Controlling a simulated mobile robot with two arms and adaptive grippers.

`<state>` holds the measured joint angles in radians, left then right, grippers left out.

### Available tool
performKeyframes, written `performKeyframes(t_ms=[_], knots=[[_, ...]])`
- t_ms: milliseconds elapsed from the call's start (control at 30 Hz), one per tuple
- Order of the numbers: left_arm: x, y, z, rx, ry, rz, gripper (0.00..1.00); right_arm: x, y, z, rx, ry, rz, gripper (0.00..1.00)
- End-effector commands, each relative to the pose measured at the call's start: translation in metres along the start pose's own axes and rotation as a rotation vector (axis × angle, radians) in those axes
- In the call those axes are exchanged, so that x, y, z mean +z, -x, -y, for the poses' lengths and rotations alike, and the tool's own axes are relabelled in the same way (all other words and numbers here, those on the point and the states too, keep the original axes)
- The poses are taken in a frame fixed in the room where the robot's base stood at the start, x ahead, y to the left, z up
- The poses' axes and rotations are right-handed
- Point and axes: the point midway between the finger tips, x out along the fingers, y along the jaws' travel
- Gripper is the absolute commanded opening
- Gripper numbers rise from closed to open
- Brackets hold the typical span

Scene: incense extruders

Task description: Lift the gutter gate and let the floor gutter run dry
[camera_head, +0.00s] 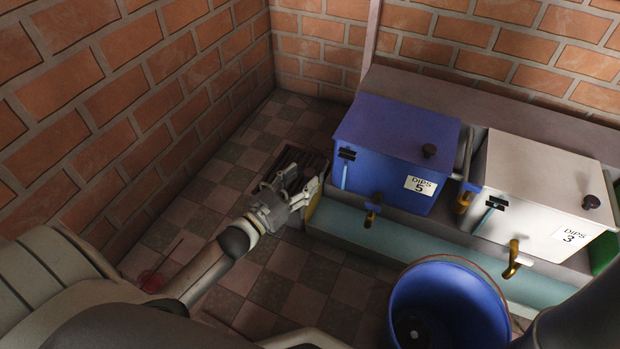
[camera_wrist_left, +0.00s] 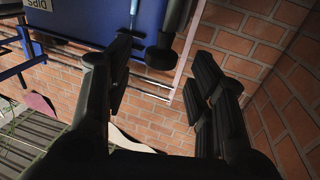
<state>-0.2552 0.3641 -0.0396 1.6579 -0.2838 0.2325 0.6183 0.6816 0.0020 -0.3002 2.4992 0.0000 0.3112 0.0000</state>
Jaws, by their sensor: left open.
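The floor gutter (camera_head: 400,245) is a long channel with a pale teal bottom, running along the foot of the tank ledge. Its left end is beside my left gripper (camera_head: 300,188). A narrow tan edge shows there, but I cannot tell whether it is the gutter gate, as the gripper partly covers that spot. My left gripper is open, its fingers pointing up and right in the head view, near a dark floor grate (camera_head: 296,160). In the left wrist view the two black fingers (camera_wrist_left: 165,100) stand apart with nothing between them. My right gripper is out of view.
A blue tank (camera_head: 390,150) marked DIPS 5 and a white tank (camera_head: 545,185) marked DIPS 3 stand above the gutter, with taps projecting over it. A blue bucket (camera_head: 450,285) stands in front. Brick walls close off the left and back. Checkered floor (camera_head: 290,290) lies open.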

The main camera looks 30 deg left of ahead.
Motion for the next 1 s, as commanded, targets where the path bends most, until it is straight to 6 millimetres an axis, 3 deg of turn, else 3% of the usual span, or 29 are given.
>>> performKeyframes(t_ms=[100,233,633,1000], knots=[[0.003,-0.020,0.001,0.000,-0.001,-0.003,0.51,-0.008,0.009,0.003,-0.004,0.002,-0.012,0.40],[0.003,-0.033,0.000,0.000,-0.001,0.000,0.51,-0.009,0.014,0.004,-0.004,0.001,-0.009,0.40],[0.001,-0.039,0.000,-0.001,0.000,0.002,0.51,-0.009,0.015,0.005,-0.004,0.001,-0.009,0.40],[0.001,-0.039,0.000,0.000,0.000,0.002,0.04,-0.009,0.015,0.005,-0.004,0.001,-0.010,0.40]])
